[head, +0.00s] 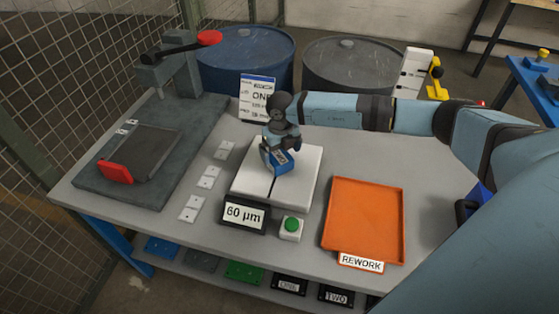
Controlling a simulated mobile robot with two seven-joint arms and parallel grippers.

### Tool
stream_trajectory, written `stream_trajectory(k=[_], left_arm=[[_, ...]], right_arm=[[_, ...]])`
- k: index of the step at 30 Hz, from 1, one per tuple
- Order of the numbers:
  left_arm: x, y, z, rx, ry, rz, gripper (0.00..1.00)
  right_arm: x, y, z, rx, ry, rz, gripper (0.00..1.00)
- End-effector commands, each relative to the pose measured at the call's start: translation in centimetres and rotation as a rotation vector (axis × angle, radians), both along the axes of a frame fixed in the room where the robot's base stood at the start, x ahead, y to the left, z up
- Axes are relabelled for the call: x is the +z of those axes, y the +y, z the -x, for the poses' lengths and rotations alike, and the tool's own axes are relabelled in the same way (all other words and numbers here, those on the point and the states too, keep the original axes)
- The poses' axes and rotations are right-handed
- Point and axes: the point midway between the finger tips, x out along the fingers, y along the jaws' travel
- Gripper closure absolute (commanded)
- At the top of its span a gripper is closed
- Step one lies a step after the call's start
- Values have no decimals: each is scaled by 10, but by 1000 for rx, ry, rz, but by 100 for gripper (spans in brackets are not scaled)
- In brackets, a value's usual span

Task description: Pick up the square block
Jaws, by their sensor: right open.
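My right arm comes in from the right, and its gripper (277,164) points down over the white, split-topped station (300,187) in the middle of the table. The gripper is open. Its fingertips are small, and I cannot tell whether they touch the station's top or anything on it. No square block can be made out for certain; the gripper hides part of the station. Several small pale square plates (206,182) lie in a row left of the station. My left gripper is not in view.
A display reading 60 µm (245,214) and a green button (292,225) stand before the station. An orange REWORK tray (364,218) is at the right, looking empty. A lever device (165,75) on a grey base fills the left. A sign (257,97) stands behind.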

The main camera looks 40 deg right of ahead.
Motion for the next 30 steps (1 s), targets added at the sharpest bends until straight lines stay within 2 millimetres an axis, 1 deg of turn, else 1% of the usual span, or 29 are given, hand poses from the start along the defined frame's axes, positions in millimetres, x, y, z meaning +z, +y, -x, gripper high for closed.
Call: stream_trajectory(k=[3, 7, 10, 16, 17, 18, 20, 21, 23, 24, 25, 26, 30], left_arm=[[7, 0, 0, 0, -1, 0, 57], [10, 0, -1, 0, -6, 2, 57], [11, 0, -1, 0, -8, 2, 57], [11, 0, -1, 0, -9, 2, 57], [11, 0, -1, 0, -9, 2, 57], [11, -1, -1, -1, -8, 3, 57], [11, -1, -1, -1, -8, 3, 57], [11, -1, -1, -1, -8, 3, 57], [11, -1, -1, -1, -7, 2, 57], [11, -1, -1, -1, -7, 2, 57], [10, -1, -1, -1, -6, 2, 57], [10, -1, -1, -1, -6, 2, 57], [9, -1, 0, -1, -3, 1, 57]], right_arm=[[-19, 4, 1, 0, 5, 0, 0], [-35, 4, 0, 1, 2, 0, 0], [-41, 4, 0, 1, 2, 0, 0], [-41, 4, 0, 1, 1, -1, 0], [-41, 4, 0, 1, 1, -1, 5], [-41, 4, 0, 1, 1, -1, 14], [-41, 4, 0, 1, 1, -1, 28], [-41, 4, 0, 1, 1, -1, 37], [-41, 4, 0, 1, 1, -1, 51], [-41, 4, 0, 1, 1, -1, 60], [-40, 4, 0, 1, 0, -1, 62], [-40, 4, 0, 1, 0, -1, 67], [-40, 4, 0, 1, 0, -1, 67]])
